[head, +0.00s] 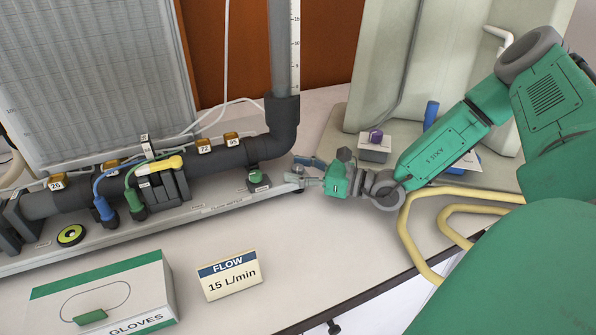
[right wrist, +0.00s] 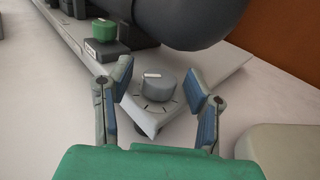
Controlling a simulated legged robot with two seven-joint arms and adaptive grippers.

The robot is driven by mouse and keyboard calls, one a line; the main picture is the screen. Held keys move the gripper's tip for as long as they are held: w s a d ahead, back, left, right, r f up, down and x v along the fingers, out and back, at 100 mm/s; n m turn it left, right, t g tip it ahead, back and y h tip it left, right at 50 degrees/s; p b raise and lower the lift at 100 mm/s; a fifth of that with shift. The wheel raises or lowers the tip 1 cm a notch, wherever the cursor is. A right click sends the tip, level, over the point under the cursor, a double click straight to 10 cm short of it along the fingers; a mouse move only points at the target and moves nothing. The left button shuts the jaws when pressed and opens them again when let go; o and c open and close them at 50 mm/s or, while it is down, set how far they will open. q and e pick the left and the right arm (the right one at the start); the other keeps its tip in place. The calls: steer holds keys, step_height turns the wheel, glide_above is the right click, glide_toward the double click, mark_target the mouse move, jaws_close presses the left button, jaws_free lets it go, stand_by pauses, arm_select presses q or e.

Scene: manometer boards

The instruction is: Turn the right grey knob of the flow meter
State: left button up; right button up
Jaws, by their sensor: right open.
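The flow meter is a dark pipe assembly on a long light base (head: 160,222), labelled "FLOW METER". Its right grey knob (right wrist: 158,84), round with a white pointer mark, sits on a dial plate with tick marks at the end of the base. My right gripper (head: 304,172) reaches in from the right at this end. In the right wrist view its two blue-padded fingers (right wrist: 158,76) are open, one on each side of the knob, with gaps visible between pads and knob. In the head view the fingers largely hide the knob. My left gripper is not in view.
A green knob (right wrist: 104,30) on a black block stands beside the grey knob, below the pipe elbow (head: 284,122). A flow card (head: 230,276) reading 15 L/min and a gloves box (head: 105,295) stand in front. A yellow hose (head: 408,235) lies right. The table between card and hose is clear.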

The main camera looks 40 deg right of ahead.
steer(key=shift+a+r, duration=0.1)
steer(key=shift+a, duration=0.05)
jaws_close()
steer(key=shift+d, duration=0.25)
steer(key=shift+f, duration=0.2)
steer(key=shift+s+a+f+m+t+h+b, duration=0.1)
steer(key=shift+m+t+h+b, duration=0.2)
steer(key=shift+m+h+b, duration=0.45)
steer(key=shift+s+f+m+t+h+b, duration=0.1)
steer(key=shift+m+t+h, duration=0.35)
steer(key=shift+h, duration=0.7)
steer(key=m+h+b, duration=0.1)
steer(key=m+h, duration=0.1)
steer(key=h, duration=0.1)
steer(key=shift+a+m+h, duration=0.1)
steer(key=shift+m+h, duration=0.2)
steer(key=shift+h, duration=0.1)
steer(key=m+h, duration=0.2)
steer(key=h, duration=0.1)
steer(key=shift+h+b, duration=0.3)
steer(key=shift+m+g+h, duration=0.45)
steer(key=shift+m+h, duration=0.85)
steer(key=shift+h, duration=0.7)
